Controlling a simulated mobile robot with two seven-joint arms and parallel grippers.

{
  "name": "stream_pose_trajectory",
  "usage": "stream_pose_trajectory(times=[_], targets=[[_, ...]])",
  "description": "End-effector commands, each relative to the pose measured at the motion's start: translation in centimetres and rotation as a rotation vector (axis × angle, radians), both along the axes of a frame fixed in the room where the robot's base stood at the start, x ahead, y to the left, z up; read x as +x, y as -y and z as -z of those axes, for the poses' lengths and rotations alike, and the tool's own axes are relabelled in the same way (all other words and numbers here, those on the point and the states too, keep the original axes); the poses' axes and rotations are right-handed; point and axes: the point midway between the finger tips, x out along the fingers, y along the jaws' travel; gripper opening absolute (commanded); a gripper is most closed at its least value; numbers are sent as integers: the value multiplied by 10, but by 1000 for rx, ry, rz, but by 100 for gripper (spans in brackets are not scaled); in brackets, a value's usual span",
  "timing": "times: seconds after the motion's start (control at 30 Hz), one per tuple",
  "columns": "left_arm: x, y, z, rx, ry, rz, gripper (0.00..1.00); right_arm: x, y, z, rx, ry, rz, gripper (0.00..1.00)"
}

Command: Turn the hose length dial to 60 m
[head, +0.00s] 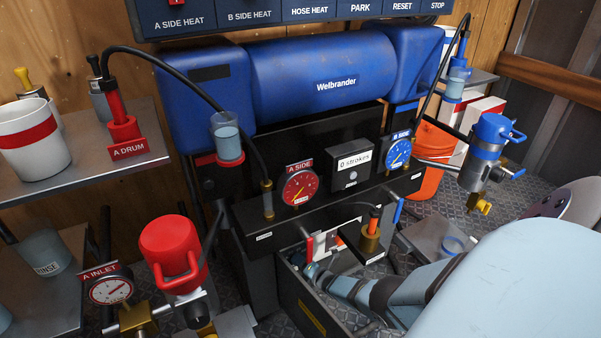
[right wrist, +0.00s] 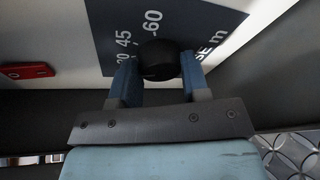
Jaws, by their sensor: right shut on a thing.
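The hose length dial (right wrist: 158,62) shows in the right wrist view as a round black knob on a dark panel (right wrist: 98,20) marked "45", "60" and "m". My right gripper (right wrist: 159,72) is shut on the knob, with one blue finger on each side. No pointer mark on the knob is clear, so I cannot tell its setting. In the head view my right gripper (head: 314,273) reaches in from the right into the dark open box below the machine; the dial cannot be made out there. My left gripper is not in view.
The box's dark wall (head: 300,300) is close to my right gripper. A red-handled part (head: 308,247) and a brass fitting (head: 370,238) stand just above it. In the wrist view a red piece (right wrist: 28,71) sits left of the dial.

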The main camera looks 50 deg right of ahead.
Motion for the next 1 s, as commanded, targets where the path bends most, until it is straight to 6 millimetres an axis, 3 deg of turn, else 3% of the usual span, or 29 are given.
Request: stream_pose_trajectory(times=[0.57, 0.6, 0.7, 1.0], targets=[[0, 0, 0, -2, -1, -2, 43, -1, 0, 1, 104, 31, -1, 19], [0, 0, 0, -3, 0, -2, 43, -1, 0, 1, 104, 31, -1, 45], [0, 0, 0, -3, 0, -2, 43, -1, 0, 1, 103, 30, -1, 68], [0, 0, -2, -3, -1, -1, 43, -2, 0, -1, 103, 31, 0, 68]])
